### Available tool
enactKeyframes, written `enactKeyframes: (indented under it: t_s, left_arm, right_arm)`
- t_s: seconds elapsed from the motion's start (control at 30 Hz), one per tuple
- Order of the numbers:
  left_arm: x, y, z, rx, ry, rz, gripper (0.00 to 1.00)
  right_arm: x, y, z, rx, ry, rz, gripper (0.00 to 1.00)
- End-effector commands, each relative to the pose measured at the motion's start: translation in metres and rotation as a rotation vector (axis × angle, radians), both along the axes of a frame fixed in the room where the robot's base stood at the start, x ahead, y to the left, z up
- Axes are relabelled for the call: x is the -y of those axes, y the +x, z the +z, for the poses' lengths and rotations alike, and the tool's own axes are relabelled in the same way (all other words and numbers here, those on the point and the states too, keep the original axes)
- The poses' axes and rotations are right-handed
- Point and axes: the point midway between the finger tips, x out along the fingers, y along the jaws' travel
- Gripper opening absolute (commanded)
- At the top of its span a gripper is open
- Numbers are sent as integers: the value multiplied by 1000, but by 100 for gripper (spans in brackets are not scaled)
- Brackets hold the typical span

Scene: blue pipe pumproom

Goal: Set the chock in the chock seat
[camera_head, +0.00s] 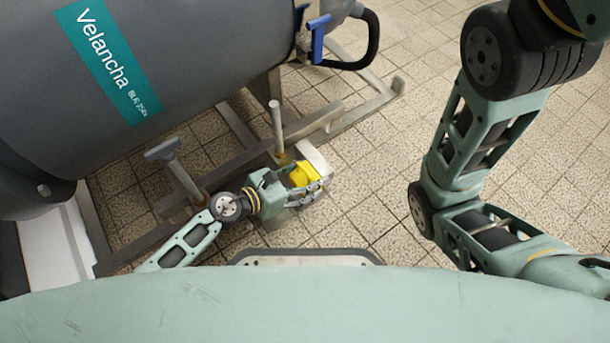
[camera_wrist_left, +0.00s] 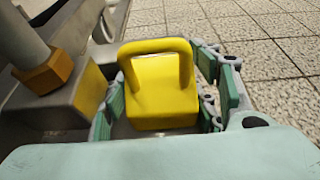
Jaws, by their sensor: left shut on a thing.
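The yellow chock (camera_head: 303,174) has a looped handle on top, which shows clearly in the left wrist view (camera_wrist_left: 160,92). My left gripper (camera_head: 308,182) is shut on it, with fingers on both sides of its body. The gripper is low, beside the steel frame under the grey tank. A pale plate or block (camera_head: 316,157) lies just beyond the chock at the end of a frame bar; I cannot tell whether it is the chock seat. The chock's underside is hidden. My right arm shows at the right, but its gripper is out of view.
The grey tank (camera_head: 160,70) fills the upper left. Its steel frame (camera_head: 310,122) runs beside my left gripper. A post (camera_head: 276,128) with a brass-coloured nut (camera_wrist_left: 45,72) rises close by. A blue-handled valve (camera_head: 318,36) is above. Tiled floor (camera_head: 375,150) to the right is clear.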

Motion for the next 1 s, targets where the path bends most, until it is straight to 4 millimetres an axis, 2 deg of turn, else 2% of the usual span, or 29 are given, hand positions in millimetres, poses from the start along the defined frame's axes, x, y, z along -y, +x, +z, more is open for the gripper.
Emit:
enactKeyframes:
  t_s: [0.03, 0.2, 0.23, 0.43, 0.77, 1.0]
  left_arm:
    - [-2, -7, -17, -11, 27, -7, 0]
    - [-1, -8, -18, -12, 26, -8, 0]
    - [-1, -8, -18, -12, 26, -8, 58]
    - [-2, -8, -18, -13, 27, -11, 76]
    - [-5, -10, -20, -17, 34, -14, 78]
    - [-27, -26, -5, -14, 29, -15, 78]
  right_arm:
    - [0, 0, -3, 0, 0, 0, 31]
    - [0, 0, -3, 0, 0, 0, 31]
    - [0, 0, -3, 0, 0, 0, 31]
    - [0, 0, -3, 0, 0, 0, 31]
    - [0, 1, -2, -3, 2, 2, 31]
    - [0, 0, -2, -2, 1, 1, 31]
